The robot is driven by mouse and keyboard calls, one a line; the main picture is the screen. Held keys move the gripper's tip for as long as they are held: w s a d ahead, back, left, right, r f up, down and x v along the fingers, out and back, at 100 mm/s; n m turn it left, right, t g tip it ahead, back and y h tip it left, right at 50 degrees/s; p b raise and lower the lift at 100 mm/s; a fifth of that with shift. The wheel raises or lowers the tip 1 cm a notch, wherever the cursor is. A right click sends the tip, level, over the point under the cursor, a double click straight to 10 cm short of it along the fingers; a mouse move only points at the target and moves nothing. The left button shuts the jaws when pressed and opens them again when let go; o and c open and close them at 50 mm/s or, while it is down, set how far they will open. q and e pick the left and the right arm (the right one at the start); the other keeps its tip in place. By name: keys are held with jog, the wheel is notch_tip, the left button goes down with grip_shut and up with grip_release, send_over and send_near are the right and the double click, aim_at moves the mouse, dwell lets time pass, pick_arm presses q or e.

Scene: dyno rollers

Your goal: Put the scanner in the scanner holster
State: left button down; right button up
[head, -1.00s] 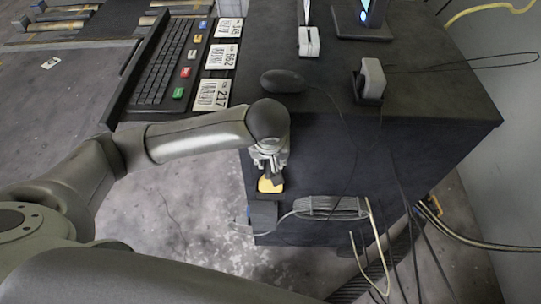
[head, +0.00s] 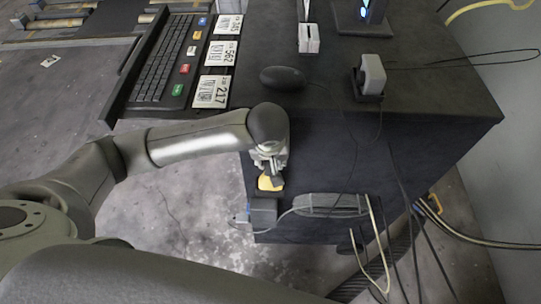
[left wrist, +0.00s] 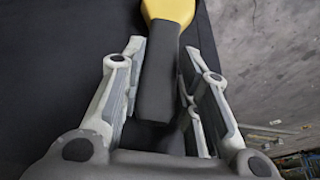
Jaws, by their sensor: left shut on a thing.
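The scanner has a yellow head (head: 270,184) and a dark handle. My left gripper (head: 268,166) is shut on the handle and holds the scanner beside the dark cabinet's front face. In the left wrist view, the dark handle (left wrist: 156,85) lies between the fingers of my left gripper (left wrist: 160,75), and the yellow head (left wrist: 168,11) points away from me. A dark box, which looks like the scanner holster (head: 264,211), is on the cabinet face just below the yellow head. I cannot tell whether the two touch. My right gripper is out of view.
A grey cable-bearing unit (head: 333,204) is on the cabinet face right of the holster, with loose cables hanging nearby. On the cabinet top are a black mouse (head: 282,79), a small grey device (head: 372,75) and a keyboard (head: 165,60) with number cards.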

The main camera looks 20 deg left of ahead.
pick_arm(q)
jog(key=shift+s+f+g, duration=0.3)
jog(key=shift+s+f, duration=0.25)
jog(key=shift+f, duration=0.3)
jog(key=c, duration=1.5)
grip_release()
jog(key=shift+c, duration=0.2)
jog(key=shift+o, duration=1.1)
jog(key=shift+w, duration=0.15)
jog(key=o, duration=0.3)
jog(key=shift+w+a, duration=0.1)
jog(key=shift+w, duration=0.25)
jog(key=shift+s+r, duration=0.2)
jog(key=shift+r, duration=0.25)
jog(key=v, duration=1.1)
jog(key=shift+s+r, duration=0.1)
jog(key=shift+r, duration=0.05)
